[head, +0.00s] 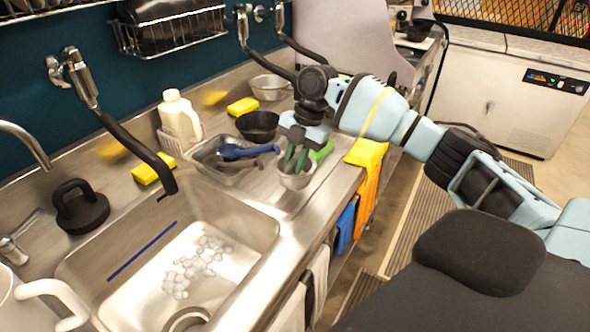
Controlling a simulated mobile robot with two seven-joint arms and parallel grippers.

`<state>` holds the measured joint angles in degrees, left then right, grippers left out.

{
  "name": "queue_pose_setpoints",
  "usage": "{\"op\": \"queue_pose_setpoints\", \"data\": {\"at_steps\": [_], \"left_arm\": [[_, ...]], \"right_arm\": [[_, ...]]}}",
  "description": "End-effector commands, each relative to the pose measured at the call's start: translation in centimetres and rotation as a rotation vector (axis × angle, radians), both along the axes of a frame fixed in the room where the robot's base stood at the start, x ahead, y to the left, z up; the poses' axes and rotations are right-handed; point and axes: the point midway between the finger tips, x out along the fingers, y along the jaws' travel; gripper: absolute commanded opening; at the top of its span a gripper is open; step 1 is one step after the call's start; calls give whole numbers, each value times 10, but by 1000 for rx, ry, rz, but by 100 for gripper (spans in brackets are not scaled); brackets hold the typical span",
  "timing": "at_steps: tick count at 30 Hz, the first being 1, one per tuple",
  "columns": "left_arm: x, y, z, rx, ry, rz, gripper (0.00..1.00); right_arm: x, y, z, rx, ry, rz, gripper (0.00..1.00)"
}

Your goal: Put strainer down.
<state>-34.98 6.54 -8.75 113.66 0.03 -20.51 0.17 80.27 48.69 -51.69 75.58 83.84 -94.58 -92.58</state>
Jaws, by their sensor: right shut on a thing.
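My right gripper (296,160) reaches over the counter with its green fingers pointing down. The fingers are shut at a small round silver metal bowl, which looks like the strainer (297,181). It appears upright, low over the steel counter to the right of the dish tray. Whether its base touches the counter is hard to tell, and its mesh is too small to make out. The fingertips are partly hidden inside it. My left gripper is out of view.
A metal tray (205,153) holds blue-handled utensils (245,151). Behind stand a black bowl (257,125), a silver bowl (269,87) and a white jug (179,119). The sink (240,215) is at left.

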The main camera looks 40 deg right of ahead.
Motion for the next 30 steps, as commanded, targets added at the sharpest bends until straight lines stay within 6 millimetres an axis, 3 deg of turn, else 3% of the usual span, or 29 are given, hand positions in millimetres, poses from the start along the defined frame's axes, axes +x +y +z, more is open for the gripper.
{"op": "queue_pose_setpoints", "data": {"at_steps": [4, 12, 23, 24, 28, 30], "left_arm": [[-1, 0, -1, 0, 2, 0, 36], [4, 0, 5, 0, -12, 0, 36], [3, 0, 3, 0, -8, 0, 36], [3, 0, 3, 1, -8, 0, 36], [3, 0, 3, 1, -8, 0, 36], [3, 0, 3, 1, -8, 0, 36]], "right_arm": [[5, -5, -1, 0, 0, -2, 0], [4, -4, -34, -1, -3, -1, 0], [4, -4, -39, 0, -1, 0, 0], [4, -4, -39, 0, -1, 0, 20], [4, -4, -38, -1, -1, 0, 37], [4, -4, -38, -1, -1, 0, 39]]}}
